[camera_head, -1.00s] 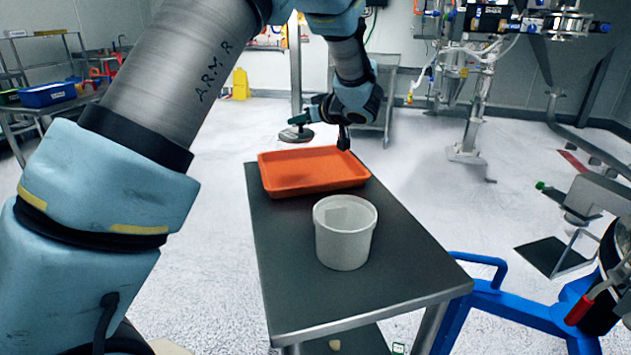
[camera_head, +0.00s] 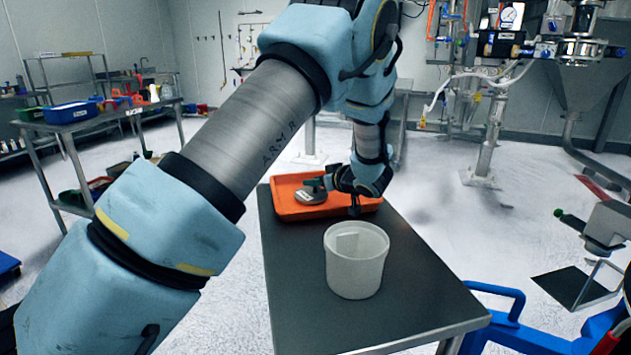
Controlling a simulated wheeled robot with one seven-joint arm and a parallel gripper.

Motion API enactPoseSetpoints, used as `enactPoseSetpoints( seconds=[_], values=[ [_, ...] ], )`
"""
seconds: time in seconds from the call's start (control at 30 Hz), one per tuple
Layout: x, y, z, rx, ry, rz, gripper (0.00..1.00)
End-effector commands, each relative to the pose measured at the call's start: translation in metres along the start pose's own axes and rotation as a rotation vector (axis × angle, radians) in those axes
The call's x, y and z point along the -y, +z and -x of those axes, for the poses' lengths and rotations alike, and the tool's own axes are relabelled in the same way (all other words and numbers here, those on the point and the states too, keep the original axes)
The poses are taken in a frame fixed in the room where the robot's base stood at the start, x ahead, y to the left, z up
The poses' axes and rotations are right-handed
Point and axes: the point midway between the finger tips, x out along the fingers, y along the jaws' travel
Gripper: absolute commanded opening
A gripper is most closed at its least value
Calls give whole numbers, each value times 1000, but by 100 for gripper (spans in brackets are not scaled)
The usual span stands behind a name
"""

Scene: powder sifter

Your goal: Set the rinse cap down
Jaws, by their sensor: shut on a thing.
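The rinse cap (camera_head: 311,197) is a round grey disc with a green handle on top. My gripper (camera_head: 325,183) is shut on it from the right side, at the handle. The cap is level and low over the left part of the orange tray (camera_head: 284,211), within its rim in the picture. I cannot tell whether its underside touches the tray floor. My wrist and forearm hide part of the tray's back and right side, and the fingertips are small and partly hidden.
The tray lies at the far end of a dark metal table (camera_head: 400,290). A white bucket (camera_head: 356,265) stands in front of the tray. A blue-framed cart (camera_head: 505,315) is at the right.

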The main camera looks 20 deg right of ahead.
Motion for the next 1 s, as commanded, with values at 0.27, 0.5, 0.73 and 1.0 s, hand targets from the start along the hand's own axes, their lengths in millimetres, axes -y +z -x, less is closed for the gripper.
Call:
enactPoseSetpoints(
  seconds=[0.27, 0.5, 0.73, 1.0],
  values=[
    [0, 1, -1, 0, 0, 0, 42],
    [0, 1, 0, 0, 0, 0, 65],
    [0, 0, 0, 0, 0, 1, 65],
    [-1, 0, 32, 0, 4, 2, 65]
  ],
)
